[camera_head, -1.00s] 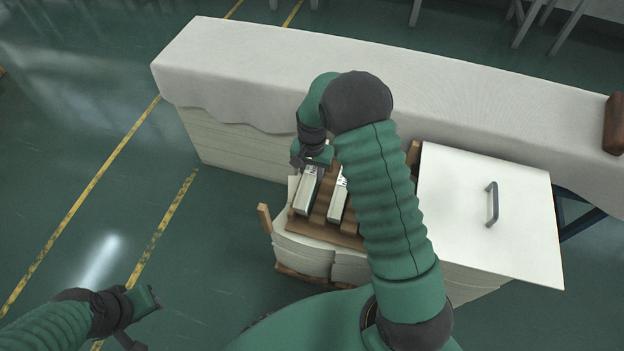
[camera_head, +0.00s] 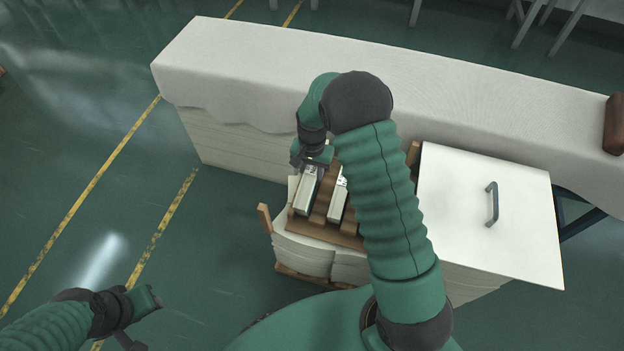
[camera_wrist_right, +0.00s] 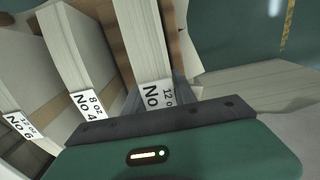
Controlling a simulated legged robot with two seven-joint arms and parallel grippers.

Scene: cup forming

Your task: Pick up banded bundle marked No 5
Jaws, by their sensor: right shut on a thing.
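Pale paper bundles with white end labels lie in a wooden rack. In the right wrist view one label reads No 4 (camera_wrist_right: 90,103) and the one at far left looks like No 6 (camera_wrist_right: 18,124). The third bundle (camera_wrist_right: 148,40) has a label reading "No" and "12 oz", its number hidden by my gripper. In the head view that bundle (camera_head: 308,196) is the leftmost, with another (camera_head: 338,200) to its right. My right gripper (camera_head: 313,166) is shut on the leftmost bundle at its labelled far end. My left gripper (camera_head: 140,304) hangs over the floor, away from the rack; its jaws are unclear.
The rack (camera_head: 320,222) sits on stacked pale sheets (camera_head: 305,255). A long cloth-covered table (camera_head: 270,75) runs behind it. A white panel with a handle (camera_head: 480,215) lies at right. My right arm hides part of the rack. The floor at left is clear.

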